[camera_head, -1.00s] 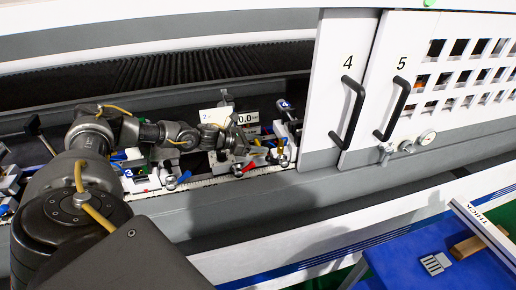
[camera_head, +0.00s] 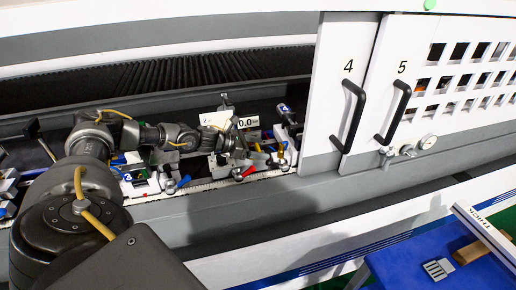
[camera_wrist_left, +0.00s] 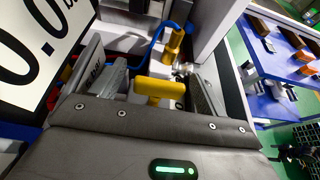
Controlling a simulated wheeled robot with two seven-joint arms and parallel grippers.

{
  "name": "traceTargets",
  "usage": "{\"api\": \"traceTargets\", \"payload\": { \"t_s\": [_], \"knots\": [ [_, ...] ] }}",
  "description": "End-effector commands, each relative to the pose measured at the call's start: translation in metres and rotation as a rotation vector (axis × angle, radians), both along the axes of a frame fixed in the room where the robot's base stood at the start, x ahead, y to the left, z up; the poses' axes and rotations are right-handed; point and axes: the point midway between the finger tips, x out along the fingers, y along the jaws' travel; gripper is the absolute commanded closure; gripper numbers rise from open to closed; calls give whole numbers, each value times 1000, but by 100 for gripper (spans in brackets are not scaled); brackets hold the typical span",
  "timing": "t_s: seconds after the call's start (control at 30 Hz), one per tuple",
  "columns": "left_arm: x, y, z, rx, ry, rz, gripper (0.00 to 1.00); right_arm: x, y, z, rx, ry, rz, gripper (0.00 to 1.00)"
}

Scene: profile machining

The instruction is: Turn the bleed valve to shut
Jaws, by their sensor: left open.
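My left gripper (camera_head: 241,150) reaches down to the clamp units behind the open part of the machine. In the left wrist view its two fingers (camera_wrist_left: 155,80) are open, one on each side of a yellow bar-shaped handle (camera_wrist_left: 160,88), which looks like the bleed valve's. The handle lies crosswise between the fingers, and I see gaps beside it. Its lower part is hidden behind the gripper body. A second yellow part (camera_wrist_left: 173,45) stands upright beyond it. A pressure display (camera_head: 246,122) reads 0.0; its large digits also show in the left wrist view (camera_wrist_left: 40,40). My right gripper is out of view.
A red lever (camera_head: 250,171) and blue-tipped levers (camera_head: 184,181) stand along the rail. White doors 4 (camera_head: 345,110) and 5 with black handles close off the right. A blue table (camera_head: 415,265) holding parts stands front right.

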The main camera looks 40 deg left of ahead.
Motion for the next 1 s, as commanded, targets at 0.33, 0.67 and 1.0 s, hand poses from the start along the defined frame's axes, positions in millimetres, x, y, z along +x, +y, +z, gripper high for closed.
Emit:
{"api": "traceTargets", "payload": {
  "t_s": [0.33,0.67,1.0],
  "knots": [
    [-20,15,6,2,0,3,25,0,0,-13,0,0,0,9],
    [-67,49,30,2,0,3,25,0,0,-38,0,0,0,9],
    [-82,59,41,0,0,0,25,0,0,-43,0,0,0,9]
  ]
}}
